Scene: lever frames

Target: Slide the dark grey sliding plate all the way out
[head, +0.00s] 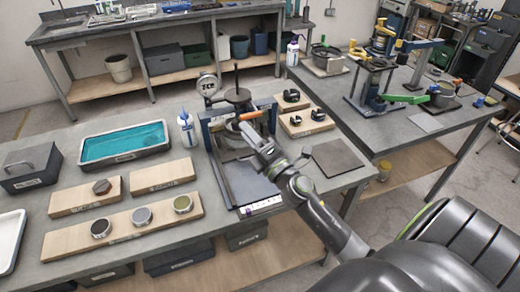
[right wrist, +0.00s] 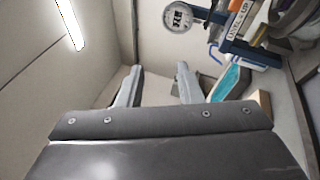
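The lever frame (head: 208,128) stands on the near bench, with dark blue uprights and a round dial. The dark grey sliding plate (head: 246,184) appears to lie low at the frame's front, reaching toward the bench edge. My right gripper (head: 247,130) is above the plate, close to an orange handle end (head: 250,115); whether they touch I cannot tell. In the right wrist view its two fingers (right wrist: 158,84) are apart with nothing visible between them. The dial (right wrist: 178,17) and blue frame (right wrist: 240,45) show there at the upper right. My left gripper is not in view.
Left of the frame are a white bottle (head: 186,130), a teal-lined tray (head: 124,144) and wooden boards with small round parts (head: 142,216). To the right are wooden blocks with black parts (head: 306,122) and a flat dark square (head: 337,158). A second bench (head: 380,130) stands beyond.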

